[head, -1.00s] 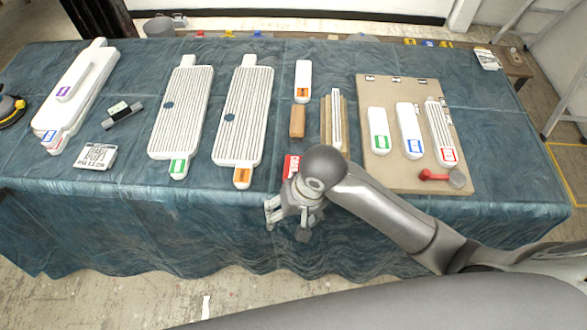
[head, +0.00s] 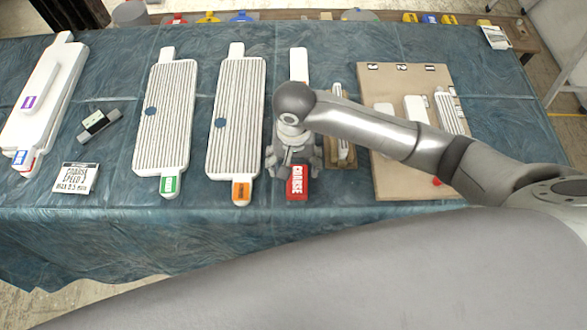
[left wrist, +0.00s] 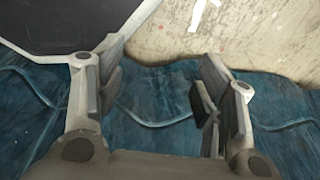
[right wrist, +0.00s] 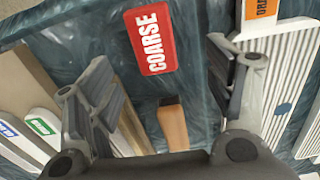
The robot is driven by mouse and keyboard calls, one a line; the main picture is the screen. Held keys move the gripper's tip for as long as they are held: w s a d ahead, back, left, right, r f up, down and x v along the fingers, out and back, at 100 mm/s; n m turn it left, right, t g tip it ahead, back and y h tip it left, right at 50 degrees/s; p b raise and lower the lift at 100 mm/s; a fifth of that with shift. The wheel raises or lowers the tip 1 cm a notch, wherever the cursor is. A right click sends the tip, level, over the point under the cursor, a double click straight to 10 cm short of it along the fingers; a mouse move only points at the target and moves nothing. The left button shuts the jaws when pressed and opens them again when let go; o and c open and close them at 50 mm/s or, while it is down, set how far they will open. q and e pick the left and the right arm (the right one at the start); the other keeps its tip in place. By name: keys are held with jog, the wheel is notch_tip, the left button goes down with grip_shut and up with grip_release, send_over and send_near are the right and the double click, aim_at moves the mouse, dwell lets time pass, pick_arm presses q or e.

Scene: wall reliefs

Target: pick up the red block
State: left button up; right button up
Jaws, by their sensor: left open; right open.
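The red block (head: 297,184) lies on the blue cloth near the table's front edge. Its white lettering reads COARSE, and it also shows in the right wrist view (right wrist: 150,38). My right gripper (head: 292,160) is over the table just behind the block and partly overlaps it in the head view. In the right wrist view its fingers (right wrist: 160,95) are spread and empty, with the block beyond them near the top. My left gripper (left wrist: 160,95) is open and empty, with cloth and floor below it; it is not in the head view.
A ribbed white board with an orange tag (head: 236,115) is just left. A beige board (head: 400,180) with white pieces is at right, partly behind my arm. Bare cloth lies in front.

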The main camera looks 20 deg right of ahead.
aim_at(297, 180)
jog(key=f, duration=0.2)
jog(key=s+f, duration=0.1)
jog(key=f, duration=0.1)
jog(key=shift+d, duration=0.1)
jog(key=shift+w+d+f, duration=0.1)
jog(key=shift+f, duration=0.25)
jog(key=f, duration=0.3)
jog(key=f+p, duration=0.1)
jog(key=shift+w+d+f, duration=0.15)
jog(key=shift+d+f, duration=0.15)
jog(key=c, duration=1.1)
pick_arm(q)
jog(key=s, duration=0.1)
jog(key=s+r, duration=0.1)
jog(key=s, duration=0.1)
jog(key=shift+s, duration=0.25)
pick_arm(e)
jog(key=shift+r, duration=0.1)
